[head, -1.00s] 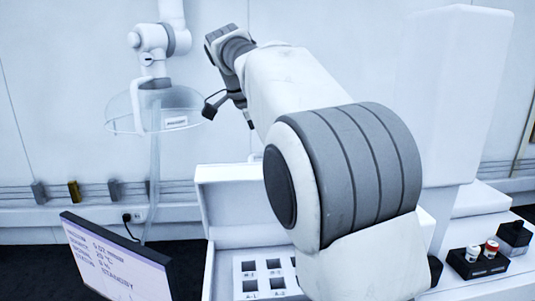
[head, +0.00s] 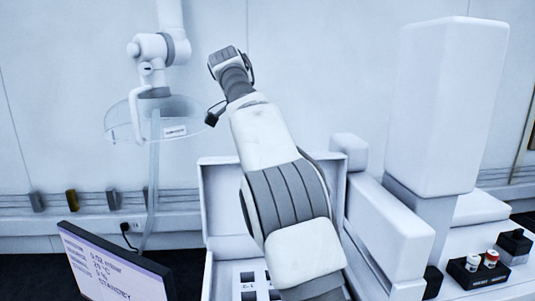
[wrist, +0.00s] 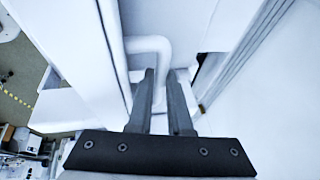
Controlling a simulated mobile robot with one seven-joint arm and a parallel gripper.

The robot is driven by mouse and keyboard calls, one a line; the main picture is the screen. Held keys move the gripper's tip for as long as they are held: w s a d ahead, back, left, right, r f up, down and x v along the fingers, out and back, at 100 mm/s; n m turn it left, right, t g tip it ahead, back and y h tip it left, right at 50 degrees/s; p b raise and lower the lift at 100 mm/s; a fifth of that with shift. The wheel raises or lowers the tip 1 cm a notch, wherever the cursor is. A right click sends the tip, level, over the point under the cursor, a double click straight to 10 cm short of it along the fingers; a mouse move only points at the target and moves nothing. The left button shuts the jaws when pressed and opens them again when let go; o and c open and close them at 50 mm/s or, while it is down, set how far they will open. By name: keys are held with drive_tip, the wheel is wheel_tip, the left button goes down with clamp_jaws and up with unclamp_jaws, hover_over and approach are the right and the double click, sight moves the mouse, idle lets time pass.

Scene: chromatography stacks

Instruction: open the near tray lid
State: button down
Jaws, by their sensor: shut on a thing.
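In the wrist view my gripper (wrist: 162,76) has its two dark fingers close together on a white bent bar handle (wrist: 150,46). The handle stands out from a white surface, probably the lid. In the head view an open white tray box (head: 208,272) has a raised panel like a lid (head: 217,192) standing upright at its back. Square labelled slots (head: 247,278) show inside the box. My arm covers much of the box and panel, and my gripper is not visible in the head view. I cannot tell which lid the handle belongs to.
A clear dome (head: 175,110) hangs at the upper left on a white mount (head: 152,48). A screen (head: 110,268) stands at the lower left. A tall white column (head: 450,110) and a black vial holder (head: 478,277) stand to the right.

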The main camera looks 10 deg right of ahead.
drive_tip(key=shift+r, duration=0.15)
drive_tip(key=c, duration=0.8)
unclamp_jaws()
drive_tip(key=shift+c, duration=0.2)
